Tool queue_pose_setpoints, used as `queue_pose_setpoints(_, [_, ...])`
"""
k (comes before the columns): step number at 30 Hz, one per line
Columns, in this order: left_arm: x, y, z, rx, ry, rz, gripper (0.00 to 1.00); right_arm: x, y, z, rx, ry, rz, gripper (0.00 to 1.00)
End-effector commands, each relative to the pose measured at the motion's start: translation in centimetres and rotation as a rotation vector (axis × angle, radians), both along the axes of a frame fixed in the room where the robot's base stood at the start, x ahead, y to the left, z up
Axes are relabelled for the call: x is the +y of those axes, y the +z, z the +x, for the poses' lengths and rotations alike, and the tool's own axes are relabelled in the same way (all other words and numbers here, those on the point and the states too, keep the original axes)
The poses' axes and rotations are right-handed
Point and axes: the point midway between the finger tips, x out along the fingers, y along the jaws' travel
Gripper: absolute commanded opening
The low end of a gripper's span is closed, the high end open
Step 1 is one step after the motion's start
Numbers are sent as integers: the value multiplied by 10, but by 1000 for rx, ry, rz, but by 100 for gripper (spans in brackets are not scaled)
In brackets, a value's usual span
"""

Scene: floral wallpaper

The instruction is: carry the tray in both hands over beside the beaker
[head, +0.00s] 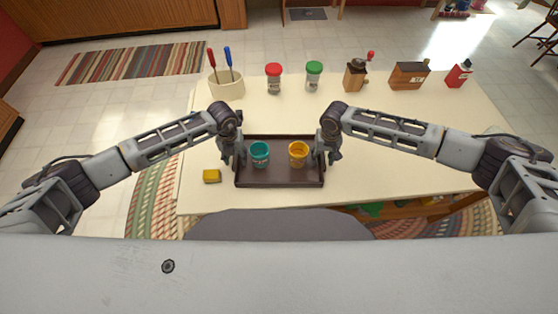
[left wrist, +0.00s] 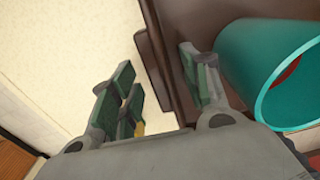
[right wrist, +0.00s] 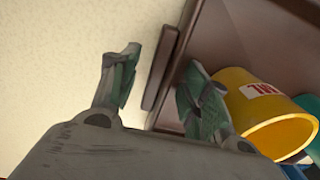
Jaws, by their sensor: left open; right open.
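The dark brown tray (head: 280,182) lies on the cream table near its front edge. A teal cup (head: 260,154) and a yellow cup (head: 298,154) stand in it. My left gripper (head: 234,158) is open at the tray's left end. In the left wrist view its fingers (left wrist: 160,85) are on either side of the tray's end wall (left wrist: 155,55). My right gripper (head: 323,154) is open at the right end. In the right wrist view its fingers (right wrist: 163,85) straddle the end handle (right wrist: 160,68). I cannot tell for sure which thing is the beaker.
A cream pot (head: 226,84) with red and blue handled tools stands at the back left. Red-lidded (head: 274,80) and green-lidded (head: 314,76) jars, a grinder (head: 355,76), a wooden box (head: 408,76) and a red tin (head: 459,74) line the back. A yellow sponge (head: 212,176) lies left of the tray.

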Motion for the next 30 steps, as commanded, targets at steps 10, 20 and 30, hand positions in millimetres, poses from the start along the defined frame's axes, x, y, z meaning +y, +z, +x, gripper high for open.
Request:
queue_pose_setpoints(10, [0, -5, 0, 1, -1, 0, 46, -1, -5, 0, 0, -1, -1, 46])
queue_pose_setpoints(20, [0, -5, 0, 0, -1, 0, 14, -1, -5, 0, 0, -1, -1, 14])
queue_pose_setpoints(30, [0, -5, 0, 0, 0, 0, 0, -1, -5, 0, -1, -1, -2, 0])
